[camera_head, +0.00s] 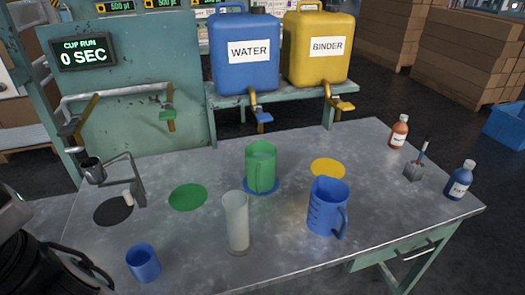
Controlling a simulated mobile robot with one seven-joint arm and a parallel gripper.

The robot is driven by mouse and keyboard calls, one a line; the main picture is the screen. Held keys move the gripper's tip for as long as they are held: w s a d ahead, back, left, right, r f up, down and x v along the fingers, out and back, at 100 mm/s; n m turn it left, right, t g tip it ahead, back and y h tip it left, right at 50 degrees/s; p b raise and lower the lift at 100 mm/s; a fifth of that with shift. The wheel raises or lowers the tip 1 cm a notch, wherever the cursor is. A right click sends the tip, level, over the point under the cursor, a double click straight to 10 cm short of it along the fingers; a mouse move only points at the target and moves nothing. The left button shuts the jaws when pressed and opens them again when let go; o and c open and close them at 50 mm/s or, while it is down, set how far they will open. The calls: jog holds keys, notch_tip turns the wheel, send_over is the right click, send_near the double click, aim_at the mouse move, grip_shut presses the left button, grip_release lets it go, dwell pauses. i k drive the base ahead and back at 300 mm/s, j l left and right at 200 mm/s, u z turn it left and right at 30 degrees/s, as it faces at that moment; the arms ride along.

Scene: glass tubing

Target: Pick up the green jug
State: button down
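The green jug (261,165) stands upright near the middle of the metal table (300,262). Nothing touches the jug. A dark part of my arm shows at the lower left edge, with a thin curved piece beside it. I cannot make out fingertips there, so whether my gripper is open or shut is not shown. It is well apart from the jug.
A clear cylinder (236,222) stands in front of the jug, and a blue jug (328,206) to its right. A blue cup (143,262) is at front left. A metal stand (136,178) is at left; bottles (459,180) at right. A blue tap (262,116) is behind.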

aim_at(260, 156)
jog(key=i+l+u, duration=0.1)
jog(key=l, duration=0.3)
jog(key=i+l+u, duration=0.1)
jog(key=l, duration=0.35)
jog(key=u, duration=0.4)
jog(key=i+l+u, duration=0.1)
jog(key=u, duration=0.35)
jog(key=i+u, duration=0.1)
jog(key=u, duration=0.3)
jog(key=i+l+u, duration=0.1)
jog(key=l+u, duration=0.1)
jog(key=l, duration=0.25)
jog(key=i, duration=0.05)
